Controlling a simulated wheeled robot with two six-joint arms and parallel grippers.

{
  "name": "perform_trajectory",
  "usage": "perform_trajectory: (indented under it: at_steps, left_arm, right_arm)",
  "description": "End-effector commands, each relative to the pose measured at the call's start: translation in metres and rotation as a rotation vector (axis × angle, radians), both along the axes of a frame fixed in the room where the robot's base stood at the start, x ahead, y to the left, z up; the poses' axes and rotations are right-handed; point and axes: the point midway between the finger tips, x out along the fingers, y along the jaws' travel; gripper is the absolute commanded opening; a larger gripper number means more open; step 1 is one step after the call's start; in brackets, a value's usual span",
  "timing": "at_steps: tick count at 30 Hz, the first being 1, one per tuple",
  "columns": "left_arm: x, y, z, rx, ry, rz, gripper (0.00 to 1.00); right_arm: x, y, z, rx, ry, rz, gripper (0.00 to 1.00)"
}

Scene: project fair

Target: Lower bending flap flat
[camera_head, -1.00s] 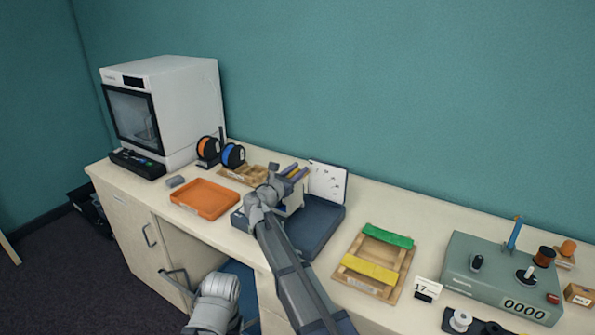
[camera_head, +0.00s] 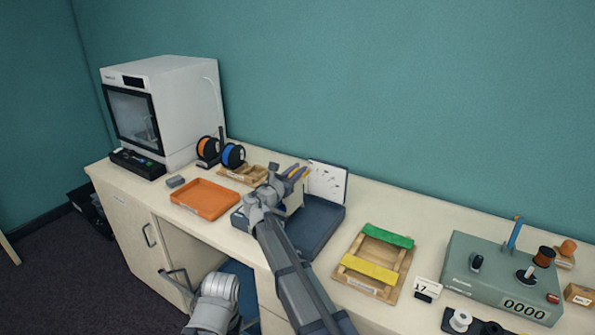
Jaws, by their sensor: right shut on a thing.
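A dark blue-grey bending unit (camera_head: 322,222) lies on the bench at the centre, with a white marked card (camera_head: 328,181) upright behind it. A pale grey raised part, which looks like its bending flap (camera_head: 294,197), stands up at its left side. My right gripper (camera_head: 282,181) is shut at this raised part. The hand and wrist hide the grip and much of the flap. My left arm (camera_head: 215,300) hangs low in front of the bench, apart from the unit; its jaws are too unclear to read.
An orange tray (camera_head: 205,198) and a wooden tray (camera_head: 240,174) lie to the left, near two filament spools and a white printer (camera_head: 165,110). A wooden frame with green and yellow strips (camera_head: 376,262) and a grey control box (camera_head: 500,275) stand to the right.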

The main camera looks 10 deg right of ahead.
Motion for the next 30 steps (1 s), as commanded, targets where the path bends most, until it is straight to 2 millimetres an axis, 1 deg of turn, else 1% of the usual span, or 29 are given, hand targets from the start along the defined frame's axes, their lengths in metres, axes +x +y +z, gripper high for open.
perform_trajectory:
  at_steps: [19, 23, 30]
  left_arm:
    - [0.000, 0.000, -0.001, 0.000, 0.000, 0.000, 0.50]
    - [0.000, 0.000, -0.002, 0.000, 0.000, 0.000, 0.50]
    - [0.000, 0.000, -0.008, 0.000, 0.000, 0.000, 0.50]
  right_arm:
    - [-0.003, -0.002, -0.001, 0.014, -0.014, -0.001, 0.00]
    - [-0.009, -0.008, -0.002, 0.048, -0.050, -0.002, 0.00]
    - [-0.028, -0.026, -0.009, 0.166, -0.169, -0.001, 0.00]
